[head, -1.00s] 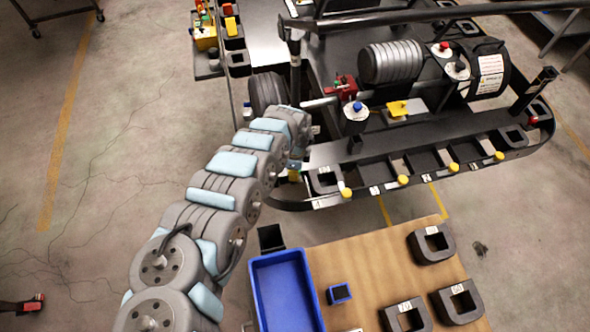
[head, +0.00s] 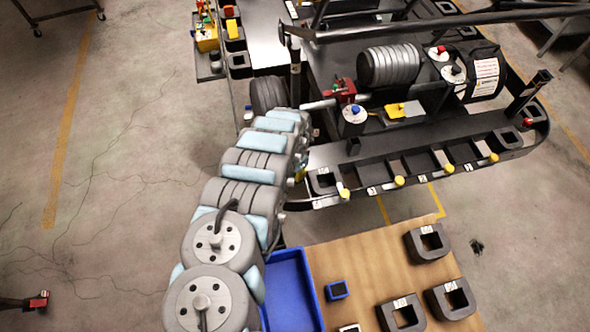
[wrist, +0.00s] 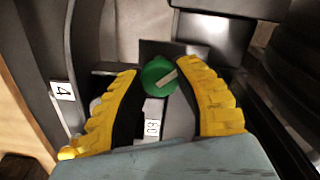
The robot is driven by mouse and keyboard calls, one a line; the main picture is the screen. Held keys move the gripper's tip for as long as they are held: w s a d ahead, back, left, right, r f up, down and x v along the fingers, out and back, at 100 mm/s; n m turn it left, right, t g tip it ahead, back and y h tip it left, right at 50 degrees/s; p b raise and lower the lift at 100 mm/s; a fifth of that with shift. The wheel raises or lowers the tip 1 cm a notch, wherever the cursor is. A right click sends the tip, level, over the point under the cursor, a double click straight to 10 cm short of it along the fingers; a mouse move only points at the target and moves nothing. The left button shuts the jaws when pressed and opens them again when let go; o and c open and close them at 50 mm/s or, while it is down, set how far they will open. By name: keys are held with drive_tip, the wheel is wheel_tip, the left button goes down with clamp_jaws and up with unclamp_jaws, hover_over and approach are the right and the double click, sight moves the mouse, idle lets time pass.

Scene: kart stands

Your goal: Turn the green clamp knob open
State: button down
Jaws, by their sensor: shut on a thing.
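The green clamp knob (wrist: 158,75) is round with a pale bar across its face. It shows in the wrist view, between the tips of my gripper's two yellow ribbed fingers. My gripper (wrist: 157,72) is shut on the knob, one finger at its left side and one at its right. In the head view my arm hides the knob and most of the gripper, at the kart's near left corner.
The kart's black side rail (head: 410,178) carries several yellow knobs and numbered labels. A wooden table (head: 375,250) with a blue tray (head: 290,290) and dark U-shaped blocks stands in front. In the wrist view, a "60" label (wrist: 152,127) lies below the knob.

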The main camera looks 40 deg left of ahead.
drive_tip(key=n, duration=0.5)
drive_tip(key=shift+f+n, duration=0.15)
drive_tip(key=shift+n, duration=0.15)
drive_tip(key=shift+n+b, duration=0.55)
drive_tip(key=shift+n, duration=1.35)
drive_tip(key=c, duration=0.6)
unclamp_jaws()
drive_tip(key=shift+c, duration=0.2)
drive_tip(key=shift+r, duration=0.2)
drive_tip(key=shift+w+r, duration=0.1)
drive_tip(key=shift+r, duration=0.4)
wheel_tip(320, 180, up, 11)
